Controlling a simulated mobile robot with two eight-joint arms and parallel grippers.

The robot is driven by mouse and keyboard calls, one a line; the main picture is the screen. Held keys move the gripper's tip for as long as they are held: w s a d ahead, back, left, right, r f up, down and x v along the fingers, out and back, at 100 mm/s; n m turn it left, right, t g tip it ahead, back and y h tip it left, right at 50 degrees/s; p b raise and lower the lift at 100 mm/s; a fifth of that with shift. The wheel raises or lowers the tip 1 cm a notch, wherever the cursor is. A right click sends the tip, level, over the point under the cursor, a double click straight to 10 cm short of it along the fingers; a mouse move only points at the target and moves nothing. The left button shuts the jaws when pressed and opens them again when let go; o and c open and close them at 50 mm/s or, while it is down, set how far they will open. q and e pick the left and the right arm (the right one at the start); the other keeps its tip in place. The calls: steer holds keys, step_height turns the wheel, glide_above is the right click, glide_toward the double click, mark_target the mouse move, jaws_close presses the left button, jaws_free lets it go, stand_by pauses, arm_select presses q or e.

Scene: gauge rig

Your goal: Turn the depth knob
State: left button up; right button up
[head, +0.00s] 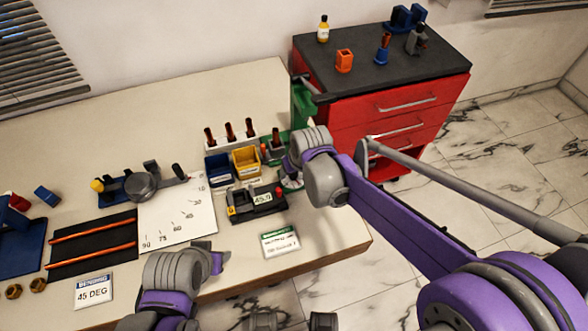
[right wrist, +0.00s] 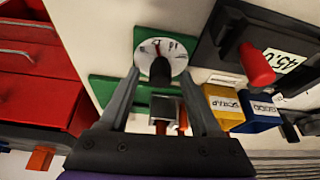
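The depth knob (right wrist: 160,72) is a dark upright knob on a round white dial (right wrist: 172,48) with black marks, on a green base (right wrist: 103,90). In the right wrist view my right gripper (right wrist: 159,74) is open, with one finger on each side of the knob. Gaps show between fingers and knob. In the head view my right wrist hides the knob and most of the gripper; the green base shows beside it. My left gripper (head: 211,252) is over the table's front edge, mostly hidden by its own wrist.
A grey gauge with a 45.0 display (head: 263,198) stands close by, with a red handle (right wrist: 257,65). Blue (head: 218,167) and yellow (head: 246,162) bins stand behind it. A red drawer cabinet (head: 400,110) stands right of the table. A 45 DEG card (head: 93,291) lies at the front left.

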arm_select(q)
steer(key=shift+w+r+p, duration=0.1)
steer(key=shift+r+p, duration=0.65)
steer(key=shift+r, duration=0.05)
arm_select(e)
steer(key=v, duration=1)
steer(key=shift+r, duration=0.4)
steer(key=shift+s+d, duration=0.15)
arm_select(q)
step_height(320, 180, up, 8)
steer(key=w+p, duration=0.1)
steer(key=p, duration=0.6)
steer(key=shift+w, duration=0.35)
arm_select(e)
steer(key=s+d+m+t+h, duration=0.1)
steer(key=s+d+m, duration=0.3)
steer(key=s+d, duration=1.1)
steer(key=s, duration=0.3)
steer(key=shift+d+r+m+h, duration=0.3)
steer(key=shift+d+r+h, duration=0.05)
steer(key=shift+h, duration=0.05)
